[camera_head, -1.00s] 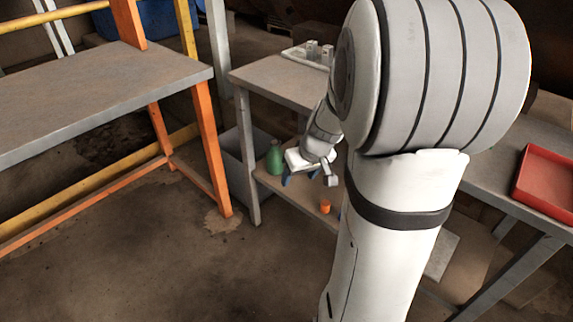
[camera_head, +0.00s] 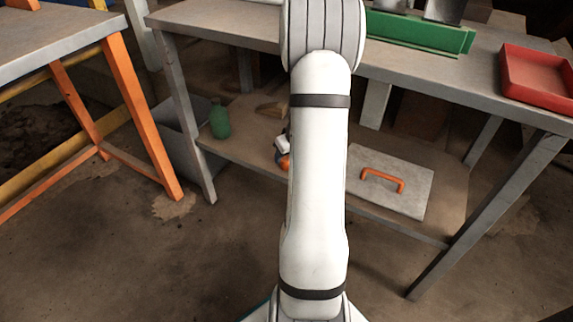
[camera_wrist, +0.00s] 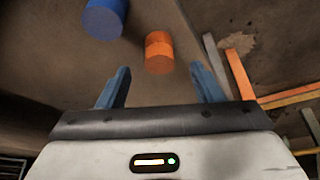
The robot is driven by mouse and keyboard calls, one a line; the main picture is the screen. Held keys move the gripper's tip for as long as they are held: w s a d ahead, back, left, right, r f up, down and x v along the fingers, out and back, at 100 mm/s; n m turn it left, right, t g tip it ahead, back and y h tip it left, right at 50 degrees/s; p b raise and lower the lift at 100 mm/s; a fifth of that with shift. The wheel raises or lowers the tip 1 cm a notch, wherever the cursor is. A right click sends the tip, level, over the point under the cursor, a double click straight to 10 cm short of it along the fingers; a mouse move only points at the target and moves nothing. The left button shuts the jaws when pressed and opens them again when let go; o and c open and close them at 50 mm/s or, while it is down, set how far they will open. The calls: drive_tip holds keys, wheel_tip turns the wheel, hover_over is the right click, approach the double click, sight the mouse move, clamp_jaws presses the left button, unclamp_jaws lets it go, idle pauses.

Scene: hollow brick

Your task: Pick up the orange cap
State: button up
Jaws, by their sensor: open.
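The orange cap (camera_wrist: 159,53) is a short orange cylinder on the brown lower shelf. In the wrist view it is just beyond and between the fingertips of my gripper (camera_wrist: 160,70). My gripper is open, with its two blue fingers apart and nothing held between them. In the head view a small part of the orange cap (camera_head: 283,162) shows at the left edge of my arm. My arm hides most of my gripper and the rest of the cap there.
A blue cylinder (camera_wrist: 104,18) stands left of the cap in the wrist view. A green bottle (camera_head: 219,119) stands on the shelf's left end. A grey lid with an orange handle (camera_head: 390,184) lies to the right. The bench top (camera_head: 215,17) is above the shelf.

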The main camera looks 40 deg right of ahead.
drive_tip(key=b+x, duration=0.1)
drive_tip(key=x, duration=0.3)
drive_tip(key=shift+f+b, duration=0.3)
drive_tip(key=shift+b, duration=0.05)
drive_tip(key=shift+w, duration=0.1)
drive_tip(key=shift+c, duration=0.4)
drive_tip(key=shift+d+r, duration=0.1)
drive_tip(key=c, duration=1)
